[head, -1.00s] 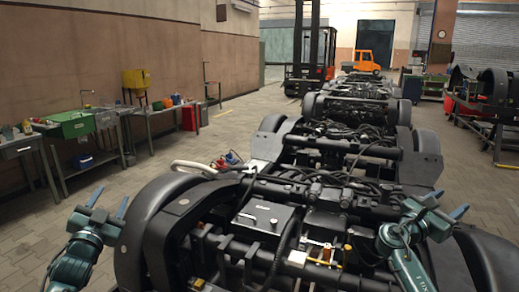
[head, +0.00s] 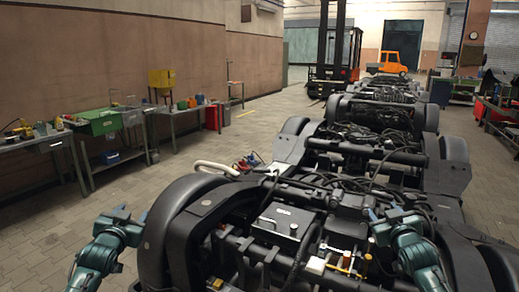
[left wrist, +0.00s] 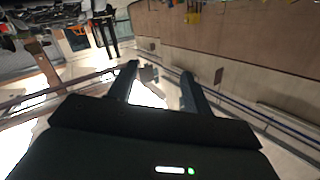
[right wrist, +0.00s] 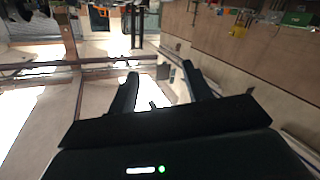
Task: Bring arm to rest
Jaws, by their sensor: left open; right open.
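My left gripper (head: 132,212) is at the lower left of the head view, beside the rounded black cover of the nearest bogie (head: 282,222). In the left wrist view its two dark fingers (left wrist: 160,70) stand apart with nothing between them. My right gripper (head: 386,213) is at the lower right of the head view, in front of the bogie's right part in the picture. In the right wrist view its fingers (right wrist: 160,69) are also apart and empty. Whether either arm touches the bogie cannot be told.
More bogies (head: 375,115) stand in a row behind. A workbench with a green bin (head: 98,122) and a yellow container (head: 162,78) are along the left wall. A forklift (head: 335,60) and an orange vehicle (head: 380,62) are at the back.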

